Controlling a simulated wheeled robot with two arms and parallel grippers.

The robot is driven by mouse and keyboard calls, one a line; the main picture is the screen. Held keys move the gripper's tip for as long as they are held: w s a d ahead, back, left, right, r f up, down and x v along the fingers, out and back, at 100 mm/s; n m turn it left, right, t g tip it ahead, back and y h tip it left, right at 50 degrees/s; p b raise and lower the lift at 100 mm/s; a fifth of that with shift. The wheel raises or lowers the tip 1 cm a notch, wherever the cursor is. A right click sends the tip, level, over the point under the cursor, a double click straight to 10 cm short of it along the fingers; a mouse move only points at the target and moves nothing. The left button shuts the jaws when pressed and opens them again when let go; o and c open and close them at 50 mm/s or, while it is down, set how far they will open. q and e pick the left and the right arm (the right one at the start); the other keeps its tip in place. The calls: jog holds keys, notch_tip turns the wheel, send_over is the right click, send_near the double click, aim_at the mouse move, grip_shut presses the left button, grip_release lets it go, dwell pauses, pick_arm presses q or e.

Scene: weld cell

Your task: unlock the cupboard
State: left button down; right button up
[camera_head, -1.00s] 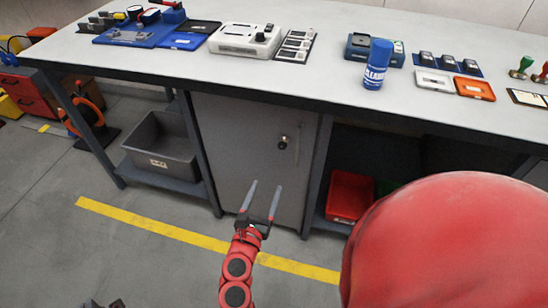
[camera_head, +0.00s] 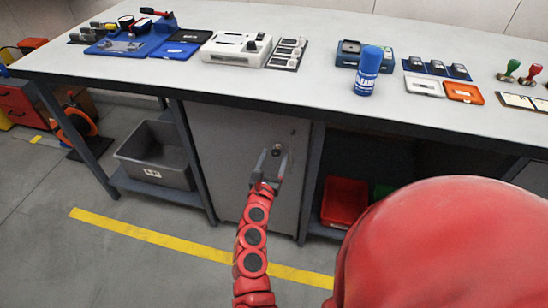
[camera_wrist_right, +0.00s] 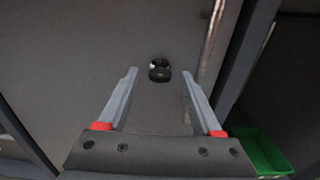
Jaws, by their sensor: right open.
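The cupboard (camera_head: 225,140) is a grey metal door under the workbench, and it looks closed. A small round dark lock or knob (camera_head: 277,148) sits high on the door near its right side; it also shows in the wrist view (camera_wrist_right: 159,70), where I cannot make out its details. My right gripper (camera_head: 274,155) is open and empty, pointing at the door. In the wrist view the lock appears between the two fingertips (camera_wrist_right: 160,73), slightly beyond them, with no contact visible. My left gripper is out of view.
The bench top (camera_head: 310,88) overhangs the door and carries a blue spray can (camera_head: 367,72) and several devices. A grey bin (camera_head: 155,155) stands on the shelf to the left. A red bin (camera_head: 344,202) and a green bin (camera_wrist_right: 262,150) are to the right.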

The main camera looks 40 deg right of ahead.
grip_shut()
dwell(0.4)
